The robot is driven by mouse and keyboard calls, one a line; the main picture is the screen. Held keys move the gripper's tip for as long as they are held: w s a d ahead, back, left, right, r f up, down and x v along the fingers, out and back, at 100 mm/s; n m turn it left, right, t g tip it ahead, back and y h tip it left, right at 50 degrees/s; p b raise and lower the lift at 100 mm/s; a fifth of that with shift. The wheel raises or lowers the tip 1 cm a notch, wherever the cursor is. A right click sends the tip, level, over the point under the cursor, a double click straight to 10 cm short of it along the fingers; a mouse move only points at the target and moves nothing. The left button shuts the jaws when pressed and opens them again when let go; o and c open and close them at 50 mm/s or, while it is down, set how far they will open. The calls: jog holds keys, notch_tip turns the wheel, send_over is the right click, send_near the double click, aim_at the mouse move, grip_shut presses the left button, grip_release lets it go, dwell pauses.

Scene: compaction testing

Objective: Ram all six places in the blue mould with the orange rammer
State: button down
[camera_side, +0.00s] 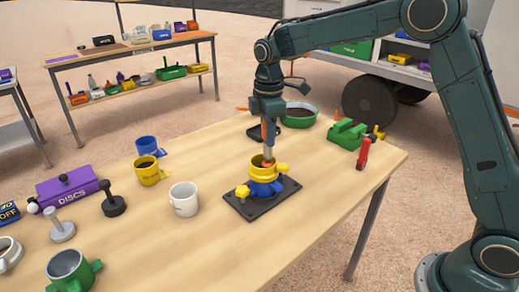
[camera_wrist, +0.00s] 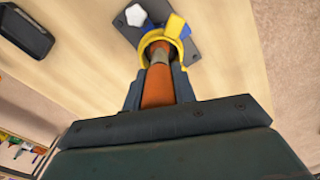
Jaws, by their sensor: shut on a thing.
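My gripper (camera_side: 268,121) is shut on the orange rammer (camera_side: 267,134) and holds it upright over the mould. In the wrist view the rammer's orange handle (camera_wrist: 157,88) lies between my jaws. The collar sits on the blue mould (camera_side: 262,188), which stands on a dark base plate (camera_side: 243,208). The collar also shows in the wrist view (camera_wrist: 184,34) around the shaft. The mould's inside and its places are hidden.
A white mug (camera_side: 185,201) stands left of the base plate, with blue (camera_side: 146,146) and yellow (camera_side: 149,172) mugs behind it. A green pan (camera_side: 300,116), a green block-like device (camera_side: 346,133) and a red item (camera_side: 363,154) stand behind and right. The front right tabletop is clear.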

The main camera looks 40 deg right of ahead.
jog(key=shift+r, duration=0.2)
jog(key=shift+w+r, duration=0.3)
jog(key=shift+r, duration=0.65)
jog(key=shift+w+r, duration=0.3)
jog(key=shift+r, duration=0.65)
jog(key=shift+f, duration=0.1)
jog(key=shift+f, duration=1.95)
jog(key=shift+w+a+r, duration=0.1)
jog(key=shift+a+r, duration=0.05)
jog(key=shift+r, duration=0.55)
jog(key=shift+w+a+r, duration=0.1)
jog(key=shift+a+r, duration=0.1)
jog(key=shift+r, duration=0.45)
jog(key=shift+w+a+r, duration=0.1)
jog(key=shift+a+r, duration=0.05)
jog(key=shift+r, duration=0.55)
jog(key=shift+f, duration=0.15)
